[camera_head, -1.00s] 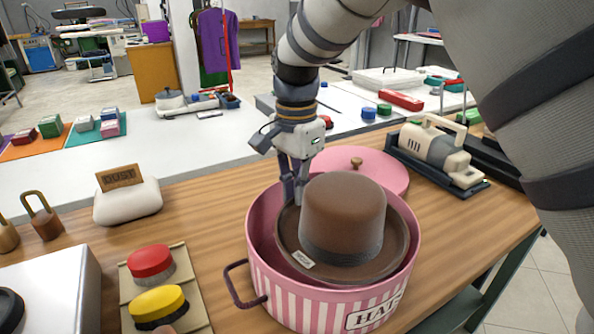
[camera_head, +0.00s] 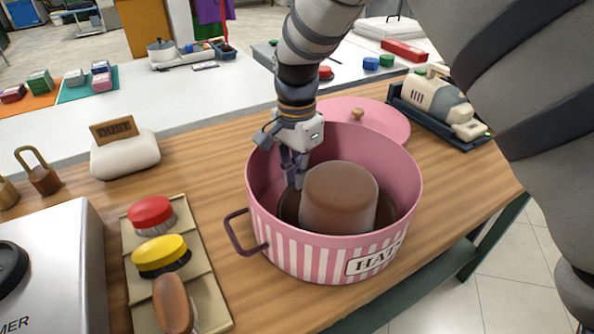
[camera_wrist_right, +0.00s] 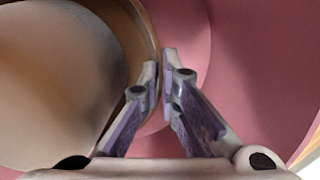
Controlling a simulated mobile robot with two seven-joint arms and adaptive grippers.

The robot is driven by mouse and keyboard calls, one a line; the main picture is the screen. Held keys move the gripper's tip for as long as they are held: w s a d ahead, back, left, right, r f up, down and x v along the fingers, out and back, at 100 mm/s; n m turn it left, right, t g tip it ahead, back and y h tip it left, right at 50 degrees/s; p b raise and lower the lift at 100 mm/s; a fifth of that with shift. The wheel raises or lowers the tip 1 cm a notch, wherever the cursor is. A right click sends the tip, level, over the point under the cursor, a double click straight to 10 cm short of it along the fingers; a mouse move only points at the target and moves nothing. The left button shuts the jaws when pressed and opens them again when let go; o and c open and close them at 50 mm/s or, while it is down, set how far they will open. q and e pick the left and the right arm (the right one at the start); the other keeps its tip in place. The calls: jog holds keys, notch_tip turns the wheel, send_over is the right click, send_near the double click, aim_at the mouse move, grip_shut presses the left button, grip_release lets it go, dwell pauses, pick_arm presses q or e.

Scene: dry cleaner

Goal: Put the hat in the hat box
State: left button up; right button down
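The brown hat (camera_head: 340,195) is inside the pink striped hat box (camera_head: 290,245), crown up, its brim below the rim. Whether it touches the bottom is hidden. My right gripper (camera_head: 293,180) reaches down inside the box's left rear part, at the hat's brim. In the right wrist view, the fingers (camera_wrist_right: 160,75) are nearly together with the edge of the brim between them, beside the hat's crown (camera_wrist_right: 55,80) and the pink box wall (camera_wrist_right: 240,60). The pink lid (camera_head: 385,118) lies on the counter behind the box. My left gripper is out of view.
A tray of brushes (camera_head: 200,280) lies left of the box, with a metal appliance (camera_head: 60,250) farther left. A white block with a dust sign (camera_head: 125,155) and padlocks stand behind. A beige machine (camera_head: 437,100) stands at the back right.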

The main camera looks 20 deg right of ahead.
jog(key=c, duration=1.7)
grip_release()
notch_tip(320, 180, up, 12)
